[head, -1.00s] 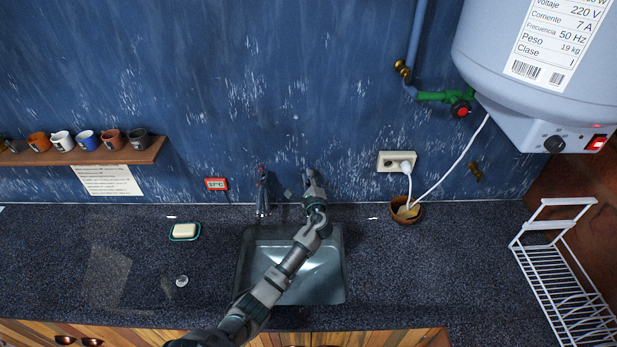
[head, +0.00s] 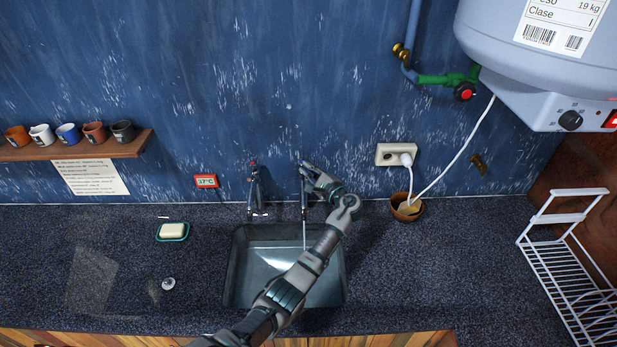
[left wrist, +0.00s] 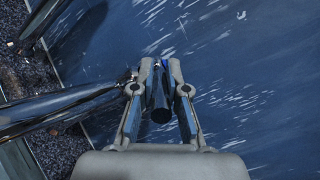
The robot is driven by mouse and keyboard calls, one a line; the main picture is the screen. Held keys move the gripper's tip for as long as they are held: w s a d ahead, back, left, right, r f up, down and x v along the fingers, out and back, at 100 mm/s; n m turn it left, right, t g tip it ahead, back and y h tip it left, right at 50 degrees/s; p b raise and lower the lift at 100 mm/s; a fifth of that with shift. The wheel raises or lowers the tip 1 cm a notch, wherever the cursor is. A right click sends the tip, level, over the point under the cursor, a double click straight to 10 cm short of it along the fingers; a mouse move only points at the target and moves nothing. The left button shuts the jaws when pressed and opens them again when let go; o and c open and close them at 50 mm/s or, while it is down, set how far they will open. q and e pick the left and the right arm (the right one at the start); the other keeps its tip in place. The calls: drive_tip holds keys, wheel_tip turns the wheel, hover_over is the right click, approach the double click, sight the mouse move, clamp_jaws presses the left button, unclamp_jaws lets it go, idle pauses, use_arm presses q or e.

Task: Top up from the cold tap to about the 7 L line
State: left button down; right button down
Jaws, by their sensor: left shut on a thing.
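Two chrome taps stand behind the sink (head: 240,268). The left tap (head: 254,191) has a red mark. At the right tap (head: 304,208), a thin water stream (head: 304,234) falls into the sink. My left gripper (head: 307,173) is at the top of this right tap. In the left wrist view its fingers (left wrist: 161,72) are shut on the tap's dark handle (left wrist: 161,105), with a blue mark beside the fingertips. My forearm covers part of the sink. I cannot make out a water level or a 7 L line. My right gripper is not in view.
A red-framed display (head: 206,181) reads 37°C. A soap dish (head: 184,236) and a small round plug-like piece (head: 168,284) lie left of the sink. A bowl (head: 416,213) under the socket (head: 388,154) and a white rack (head: 556,252) are to the right.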

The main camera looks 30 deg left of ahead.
use_arm(q)
drive_tip(key=c, duration=1.2)
unclamp_jaws()
drive_tip(key=shift+s+a, duration=0.1)
drive_tip(key=shift+a, duration=0.1)
drive_tip(key=shift+d, duration=0.2)
drive_tip(key=v, duration=1.1)
drive_tip(key=shift+s+d, duration=0.15)
drive_tip(key=shift+d, duration=0.15)
